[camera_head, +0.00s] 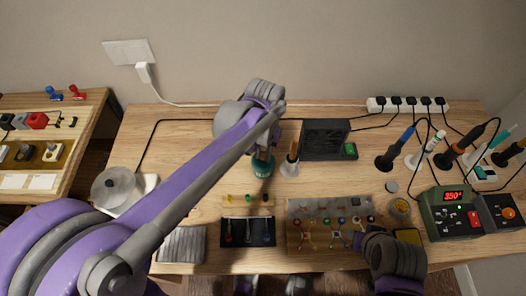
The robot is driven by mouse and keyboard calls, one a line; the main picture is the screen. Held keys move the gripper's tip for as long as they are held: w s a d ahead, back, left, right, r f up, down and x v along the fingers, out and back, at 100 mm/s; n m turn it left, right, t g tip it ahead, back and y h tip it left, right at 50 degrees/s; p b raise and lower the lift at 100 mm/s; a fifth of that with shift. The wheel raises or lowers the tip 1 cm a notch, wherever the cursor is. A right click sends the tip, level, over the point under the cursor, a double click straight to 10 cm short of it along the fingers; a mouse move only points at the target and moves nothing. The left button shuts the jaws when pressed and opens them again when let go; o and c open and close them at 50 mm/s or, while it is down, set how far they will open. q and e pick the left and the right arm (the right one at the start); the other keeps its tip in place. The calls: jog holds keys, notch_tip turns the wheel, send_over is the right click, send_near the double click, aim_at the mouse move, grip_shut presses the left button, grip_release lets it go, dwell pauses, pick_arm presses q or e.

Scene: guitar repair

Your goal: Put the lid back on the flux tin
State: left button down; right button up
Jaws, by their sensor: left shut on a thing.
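My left gripper (263,148) is beyond the middle of the bench, pointing down, with its arm crossing from the lower left. It is shut on a round teal thing (263,167); I cannot tell whether this is the flux tin's lid, the tin, or both together. The fingertips and the contact are mostly hidden. A small grey disc (391,186) lies on the right side of the bench, beside a round pot with a yellowish inside (400,208). My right gripper (372,243) is low at the front right; its fingers are too hidden to read.
A holder with an orange-tipped tool (291,160) stands close right of my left gripper, before a dark box (326,139). Tool stands, cables and a green station (451,212) crowd the right. A parts board (315,232) and black tray (248,232) fill the front.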

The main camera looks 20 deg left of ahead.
dwell(0.8)
pick_arm(q)
jog(key=shift+c, duration=0.9)
grip_release()
jog(key=shift+r, duration=0.1)
pick_arm(e)
jog(key=shift+r, duration=0.2)
pick_arm(q)
jog(key=shift+r+p, duration=2.65)
jog(key=shift+r, duration=0.75)
pick_arm(e)
jog(key=r, duration=0.2)
jog(key=w+r, duration=0.1)
jog(key=r, duration=0.2)
jog(key=shift+r, duration=0.1)
pick_arm(q)
grip_shut()
